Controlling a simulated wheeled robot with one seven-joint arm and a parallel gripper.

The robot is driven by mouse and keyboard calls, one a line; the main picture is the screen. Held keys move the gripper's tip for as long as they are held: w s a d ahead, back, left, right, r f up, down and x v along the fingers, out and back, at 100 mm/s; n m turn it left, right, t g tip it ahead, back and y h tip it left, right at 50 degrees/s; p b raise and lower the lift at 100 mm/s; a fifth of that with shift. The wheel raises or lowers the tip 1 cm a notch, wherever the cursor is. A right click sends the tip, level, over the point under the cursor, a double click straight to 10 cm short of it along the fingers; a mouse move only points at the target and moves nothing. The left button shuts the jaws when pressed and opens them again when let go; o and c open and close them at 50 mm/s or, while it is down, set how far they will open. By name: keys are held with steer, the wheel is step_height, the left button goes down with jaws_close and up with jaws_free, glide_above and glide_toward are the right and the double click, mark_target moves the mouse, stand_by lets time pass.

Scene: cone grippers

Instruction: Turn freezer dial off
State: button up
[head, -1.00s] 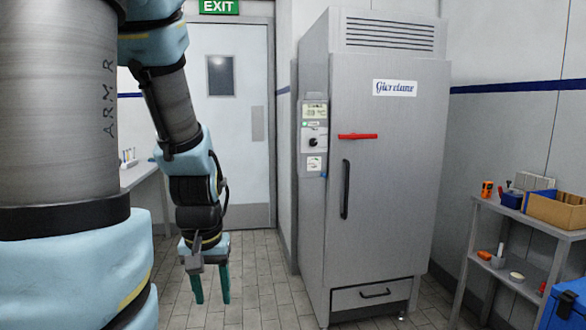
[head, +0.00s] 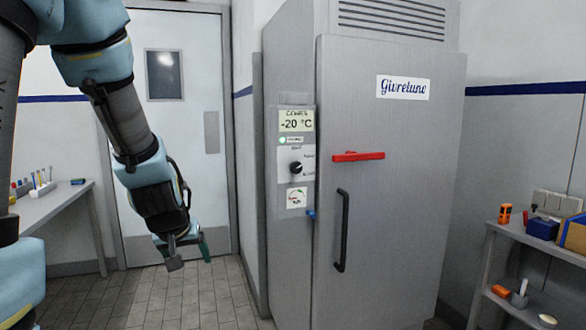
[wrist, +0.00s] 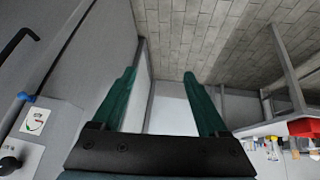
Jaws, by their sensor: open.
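The tall grey freezer (head: 385,255) stands in the middle of the head view. Its control panel on the left front edge has a display reading -20 °C (head: 296,121) and a black dial (head: 295,167) below it. The dial also shows at the lower left edge of the wrist view (wrist: 10,164). My gripper (head: 204,247) hangs left of and below the panel, apart from the freezer. In the wrist view its two green fingers (wrist: 160,82) are spread, with nothing between them.
A red latch handle (head: 358,156) and a black vertical handle (head: 341,230) stick out from the freezer door. A small blue part (head: 310,213) is below the panel. A side table (head: 50,190) stands left, a shelf (head: 535,237) right. The tiled floor before the door is clear.

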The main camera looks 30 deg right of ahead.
steer(key=w+d+r+t+h, duration=0.1)
steer(key=w+d+r+t, duration=0.1)
steer(key=d, duration=0.4)
steer(key=w+d+r+t, duration=0.2)
steer(key=w+d+r, duration=0.1)
steer(key=d, duration=0.3)
steer(key=n+t+y+p, duration=0.1)
steer(key=t+p, duration=0.2)
steer(key=t, duration=0.5)
glide_toward(297, 169)
steer(key=w+p, duration=0.1)
steer(key=w, duration=0.1)
steer(key=w+p, duration=0.1)
steer(key=w, duration=0.2)
steer(key=w+d+p, duration=0.1)
steer(key=w, duration=0.1)
steer(key=shift+w+r, duration=0.25)
steer(key=shift+r, duration=0.05)
steer(key=shift+w+f, duration=0.1)
steer(key=shift+w, duration=0.25)
steer(key=shift+c, duration=0.3)
jaws_close()
